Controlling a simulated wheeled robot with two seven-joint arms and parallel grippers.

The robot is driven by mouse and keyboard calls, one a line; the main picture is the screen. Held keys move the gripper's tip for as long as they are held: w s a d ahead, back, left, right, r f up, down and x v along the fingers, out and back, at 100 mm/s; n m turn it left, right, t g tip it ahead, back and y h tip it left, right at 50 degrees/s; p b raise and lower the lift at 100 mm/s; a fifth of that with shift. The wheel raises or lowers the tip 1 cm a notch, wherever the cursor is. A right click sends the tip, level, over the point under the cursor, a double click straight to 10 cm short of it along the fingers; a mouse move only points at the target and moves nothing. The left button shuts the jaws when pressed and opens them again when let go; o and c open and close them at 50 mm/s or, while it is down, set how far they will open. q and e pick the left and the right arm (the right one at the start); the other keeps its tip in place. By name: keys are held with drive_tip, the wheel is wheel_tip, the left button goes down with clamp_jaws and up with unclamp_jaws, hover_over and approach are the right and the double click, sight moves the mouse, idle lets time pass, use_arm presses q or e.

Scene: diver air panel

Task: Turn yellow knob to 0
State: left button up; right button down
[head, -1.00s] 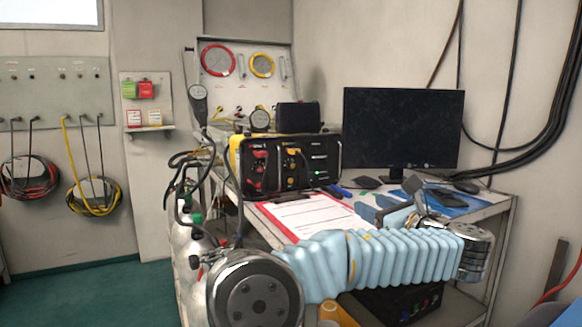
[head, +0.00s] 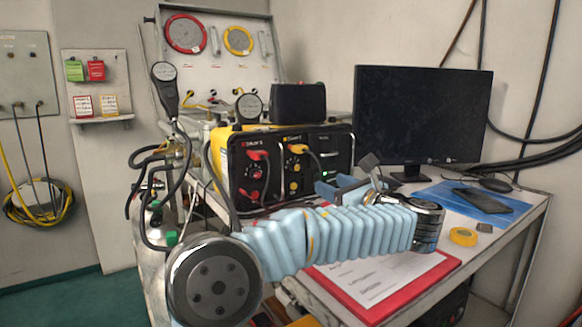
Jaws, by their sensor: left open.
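The black air panel box (head: 325,143) with yellow side trim stands on the bench. Its front has a red column on the left and a yellow column to the right. The yellow knob (head: 293,187) is a small round part low in the yellow column, below a yellow connector (head: 297,149) with a dark hose. Its pointer setting is too small to read. My left gripper (head: 343,180) is open and empty, with grey-blue fingers just right of the knob in the picture, in front of the panel's right part and hiding some of it. My right gripper is not in view.
A black monitor (head: 423,115) stands right of the panel. A red clipboard (head: 440,268) with paper lies at the bench front, partly under my left arm. Hoses hang left of the panel.

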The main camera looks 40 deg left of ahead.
sight(297, 169)
use_arm(q)
drive_tip(key=p+x, duration=0.1)
drive_tip(key=x, duration=1.2)
drive_tip(key=shift+a, duration=0.2)
clamp_jaws()
